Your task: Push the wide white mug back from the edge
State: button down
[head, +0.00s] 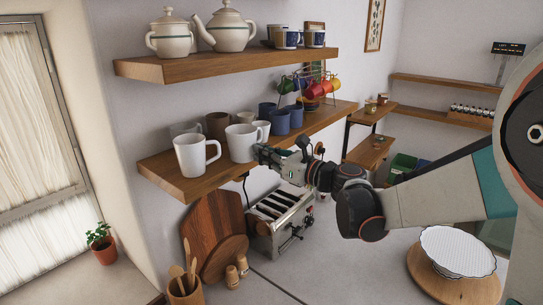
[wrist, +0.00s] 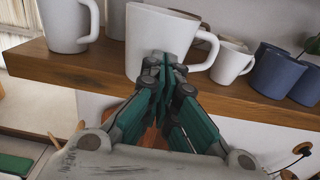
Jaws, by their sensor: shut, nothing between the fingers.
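The wide white mug (head: 242,144) stands upright near the front edge of the lower wooden shelf (head: 198,187). In the wrist view the wide white mug (wrist: 152,36) is at the upper middle, with its handle on the right. My gripper (head: 261,152) is at the mug's front, by its handle side in the head view. In the wrist view my gripper (wrist: 164,62) is shut and empty, its fingertips in front of the mug's lower wall. They hide part of it. I cannot tell whether they touch it.
A taller white mug (head: 192,155) stands left of the wide one. A smaller white mug (wrist: 230,61) and blue cups (wrist: 275,72) stand to the right. A grey-brown mug (head: 217,124) is behind. A toaster (head: 282,222) sits below the shelf.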

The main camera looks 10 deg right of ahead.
aim_at(249, 150)
dwell(0.3)
jog(key=b+x, duration=0.2)
jog(key=x, duration=0.3)
jog(key=shift+w+a+f, duration=0.1)
jog(key=shift+w+a, duration=0.05)
jog(key=shift+s, duration=0.2)
